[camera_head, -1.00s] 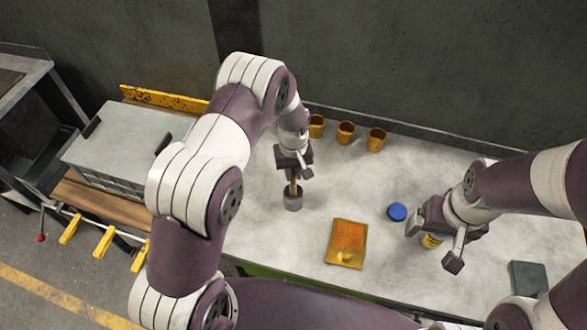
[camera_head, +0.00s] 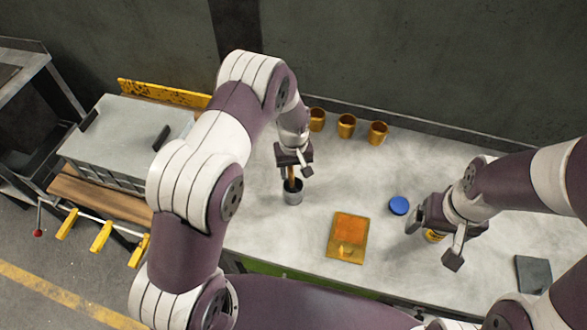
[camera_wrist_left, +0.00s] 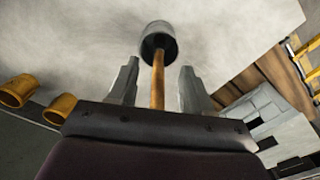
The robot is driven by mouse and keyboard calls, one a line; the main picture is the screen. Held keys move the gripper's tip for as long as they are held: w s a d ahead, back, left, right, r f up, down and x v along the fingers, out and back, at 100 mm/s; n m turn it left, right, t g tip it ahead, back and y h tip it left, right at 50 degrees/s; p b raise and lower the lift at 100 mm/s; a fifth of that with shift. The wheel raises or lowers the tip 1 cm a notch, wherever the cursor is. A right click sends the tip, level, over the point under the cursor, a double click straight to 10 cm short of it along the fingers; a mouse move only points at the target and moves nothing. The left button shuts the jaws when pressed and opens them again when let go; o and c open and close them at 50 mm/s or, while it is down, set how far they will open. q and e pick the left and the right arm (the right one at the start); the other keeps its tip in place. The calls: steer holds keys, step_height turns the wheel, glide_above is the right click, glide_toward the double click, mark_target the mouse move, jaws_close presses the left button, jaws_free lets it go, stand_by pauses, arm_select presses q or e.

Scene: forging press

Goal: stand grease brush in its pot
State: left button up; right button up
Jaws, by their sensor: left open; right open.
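The grease brush (camera_wrist_left: 158,82) shows as a wooden handle rising out of a grey metal pot (camera_head: 293,196). The pot also shows in the left wrist view (camera_wrist_left: 157,38), with the handle's lower end inside it. The brush head is hidden in the pot. My left gripper (camera_head: 295,170) is above the pot, and its fingers in the wrist view (camera_wrist_left: 158,85) are apart on either side of the handle, with gaps showing. My right gripper (camera_head: 432,240) is open around or just above a yellow can (camera_head: 433,236) on the bench, partly hidden by the gripper.
Several orange mugs (camera_head: 347,126) line the back of the bench. A blue lid (camera_head: 398,206) and an orange-yellow tray (camera_head: 337,252) lie between my grippers. A dark grey block (camera_head: 532,274) is at the right. A grey box (camera_head: 125,140) stands at the left. The bench around the pot is clear.

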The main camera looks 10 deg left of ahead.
arm_select(q)
step_height(320, 180, up, 12)
steer(key=b, duration=0.3)
steer(key=shift+r, duration=0.25)
stand_by(0.5)
